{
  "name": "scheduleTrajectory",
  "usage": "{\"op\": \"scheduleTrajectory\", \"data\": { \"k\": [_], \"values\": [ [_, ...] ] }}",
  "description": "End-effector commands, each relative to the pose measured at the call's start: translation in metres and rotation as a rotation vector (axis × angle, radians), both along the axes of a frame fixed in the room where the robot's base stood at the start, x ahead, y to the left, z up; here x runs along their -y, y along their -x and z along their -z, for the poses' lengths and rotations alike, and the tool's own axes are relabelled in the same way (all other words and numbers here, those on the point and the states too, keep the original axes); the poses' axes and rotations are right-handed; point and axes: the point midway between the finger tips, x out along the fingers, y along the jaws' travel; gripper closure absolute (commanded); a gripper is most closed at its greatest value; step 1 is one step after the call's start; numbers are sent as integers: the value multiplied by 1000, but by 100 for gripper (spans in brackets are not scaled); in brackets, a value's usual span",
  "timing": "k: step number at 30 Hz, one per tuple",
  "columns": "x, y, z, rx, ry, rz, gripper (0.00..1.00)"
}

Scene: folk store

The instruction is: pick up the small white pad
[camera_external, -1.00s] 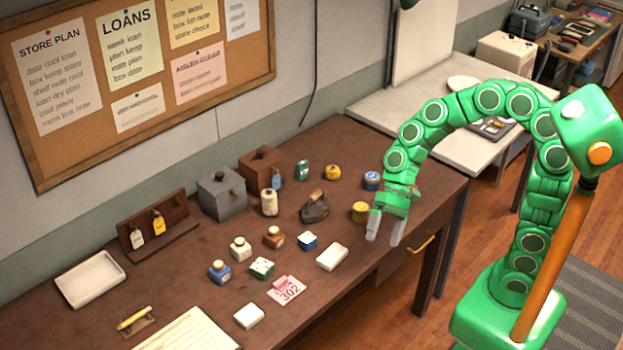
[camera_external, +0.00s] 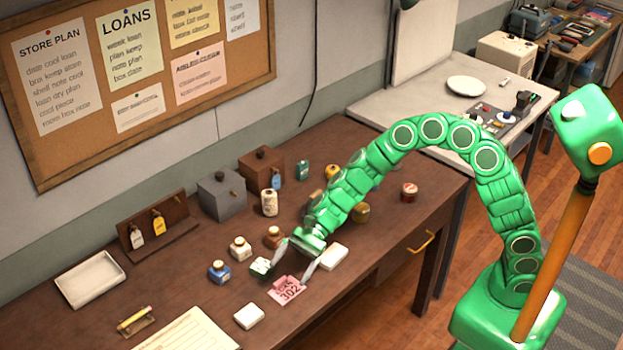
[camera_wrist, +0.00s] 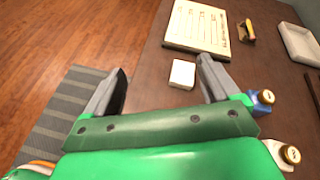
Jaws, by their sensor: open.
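The small white pad (camera_external: 249,316) lies flat on the dark wooden table near its front edge. It also shows in the wrist view (camera_wrist: 182,74), ahead of my gripper and between the lines of its two fingers, nearer the right one. My gripper (camera_external: 286,275) is open and empty. Its fingers point down over the table, up and to the right of the pad and apart from it. In the wrist view my gripper (camera_wrist: 163,66) shows both grey fingers spread wide. A second, slightly larger white block (camera_external: 332,257) lies to the right of my gripper.
A pink 302 card (camera_external: 287,290) lies just below my fingers. A green-and-white box (camera_external: 261,267), a blue jar (camera_external: 219,272) and a cream jar (camera_external: 240,248) stand close by. A paper sheet (camera_external: 190,333) lies left of the pad. The table around the pad is fairly clear.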

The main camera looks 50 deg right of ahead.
Motion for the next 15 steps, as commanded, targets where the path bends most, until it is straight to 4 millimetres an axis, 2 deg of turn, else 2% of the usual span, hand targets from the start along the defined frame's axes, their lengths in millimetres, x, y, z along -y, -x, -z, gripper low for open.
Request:
{"op": "scheduleTrajectory", "data": {
  "k": [3,9,15],
  "values": [
    [-17,-16,27,-83,1,72,11],
    [-36,-41,70,-208,9,191,11],
    [-44,-54,95,-272,20,260,11]
  ]
}}
